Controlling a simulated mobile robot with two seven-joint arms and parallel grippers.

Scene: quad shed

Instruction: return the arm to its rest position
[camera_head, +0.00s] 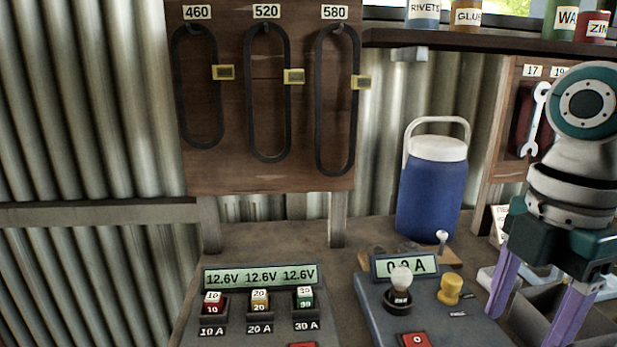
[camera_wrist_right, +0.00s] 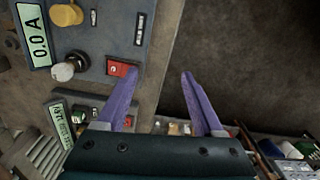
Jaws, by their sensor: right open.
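My right gripper (camera_head: 534,310) hangs at the right side of the head view, fingers pointing down beside the blue test panel (camera_head: 376,312). Its two purple fingers are spread and hold nothing. In the right wrist view the gripper (camera_wrist_right: 161,82) is also open, with bare surface between the fingertips. One finger overlaps the panel's edge near the red switch (camera_wrist_right: 122,69) in that view; I cannot tell whether they touch. My left gripper is not in view.
A fuse panel (camera_head: 260,279) reading 12.6V stands left of the test panel, with several labelled fuses. A blue jug (camera_head: 432,192) stands behind. Belts (camera_head: 267,95) hang on a board. A grey bin (camera_head: 540,299) sits by the right gripper. A shelf (camera_head: 480,42) holds cans.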

